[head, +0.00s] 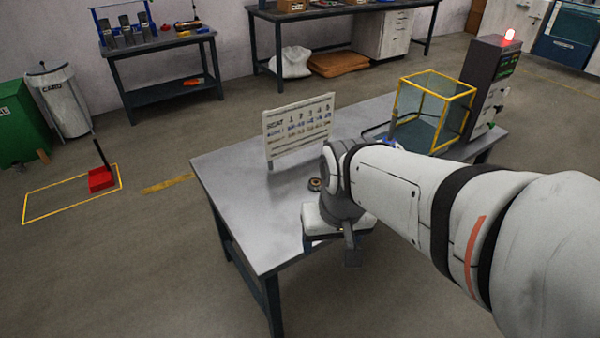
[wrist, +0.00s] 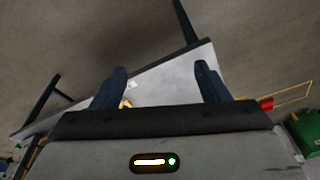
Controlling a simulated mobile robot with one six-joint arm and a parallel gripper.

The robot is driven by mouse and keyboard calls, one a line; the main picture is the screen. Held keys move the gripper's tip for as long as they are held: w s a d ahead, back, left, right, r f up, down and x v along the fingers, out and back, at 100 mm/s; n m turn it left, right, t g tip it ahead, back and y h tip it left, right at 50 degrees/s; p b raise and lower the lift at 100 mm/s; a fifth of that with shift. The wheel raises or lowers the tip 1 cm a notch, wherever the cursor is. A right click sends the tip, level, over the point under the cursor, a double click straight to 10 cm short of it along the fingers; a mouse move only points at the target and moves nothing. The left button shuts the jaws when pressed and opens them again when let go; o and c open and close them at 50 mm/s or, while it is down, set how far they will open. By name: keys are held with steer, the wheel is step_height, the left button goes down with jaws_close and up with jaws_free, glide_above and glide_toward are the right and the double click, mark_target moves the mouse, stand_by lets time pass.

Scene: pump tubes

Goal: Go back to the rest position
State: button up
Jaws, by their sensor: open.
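My gripper (head: 331,250) hangs from my white arm over the front of the grey table (head: 240,205) in the head view. The wrist view shows its two dark fingers spread wide apart, and the gripper (wrist: 160,86) is open with nothing held between them. The bare table top (wrist: 165,90) shows beyond the fingers. A small yellow thing by the left finger is too small to make out. A small round dark and tan part (head: 315,184) sits on the table just left of my wrist. My arm hides the table's right front part.
A white sign board (head: 298,128) stands at the table's back edge. A yellow-framed clear box (head: 432,110) and a dark machine with a lit red lamp (head: 509,35) stand at the back right. The table's left part is clear.

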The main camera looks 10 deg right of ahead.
steer(key=shift+s+n, duration=0.35)
steer(key=shift+n, duration=0.05)
step_height(320, 180, up, 8)
steer(key=p, duration=0.7)
steer(key=shift+s+r+p, duration=0.15)
steer(key=shift+r+p, duration=0.1)
steer(key=shift+p, duration=0.15)
